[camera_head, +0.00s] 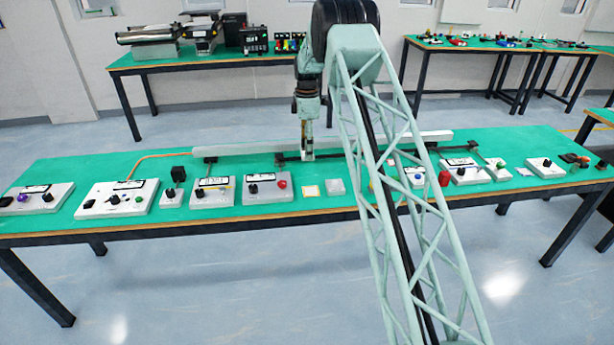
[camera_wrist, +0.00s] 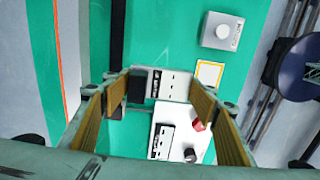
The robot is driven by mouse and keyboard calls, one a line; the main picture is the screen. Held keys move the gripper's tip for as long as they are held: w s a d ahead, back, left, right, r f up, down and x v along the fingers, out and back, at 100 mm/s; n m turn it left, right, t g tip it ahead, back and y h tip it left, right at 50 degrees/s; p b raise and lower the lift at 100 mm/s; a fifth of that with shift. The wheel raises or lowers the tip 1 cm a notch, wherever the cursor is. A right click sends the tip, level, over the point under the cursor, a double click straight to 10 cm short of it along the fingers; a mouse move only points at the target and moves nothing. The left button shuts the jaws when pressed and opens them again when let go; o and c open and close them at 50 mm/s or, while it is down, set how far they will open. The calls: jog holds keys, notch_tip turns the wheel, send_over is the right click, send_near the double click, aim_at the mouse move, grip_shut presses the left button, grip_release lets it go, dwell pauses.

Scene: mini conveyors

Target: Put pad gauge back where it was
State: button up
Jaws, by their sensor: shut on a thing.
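The pad gauge, a small pale block with a black-and-white label, shows in the wrist view (camera_wrist: 172,84) between my fingertips. My gripper (camera_wrist: 160,90) is shut on it, with a gold-coloured pad on each finger. In the head view my gripper (camera_head: 308,135) points down above the middle of the green bench, and the pale gauge (camera_head: 308,153) shows small at its tips. A small yellow-framed card (camera_head: 311,191) lies on the bench nearer the front; it also shows in the wrist view (camera_wrist: 209,74). The gauge's underside is hidden.
A grey square block (camera_head: 335,187) lies right of the card. A control box with a red knob (camera_head: 268,188) stands left of the card. A long pale conveyor rail (camera_head: 235,148) runs along the back. More boxes (camera_head: 100,199) line the bench. My arm hides part of the middle.

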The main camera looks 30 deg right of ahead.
jog(key=b, duration=0.1)
send_over(307, 175)
jog(key=shift+w+d+f, duration=0.1)
jog(key=shift+w+f, duration=0.05)
jog(key=shift+f, duration=2.35)
jog(key=shift+f+b, duration=0.65)
jog(key=shift+f, duration=1.85)
jog(key=shift+f, duration=0.15)
jog(key=o, duration=1)
notch_tip(307, 175, up, 12)
jog(key=shift+p, duration=1.2)
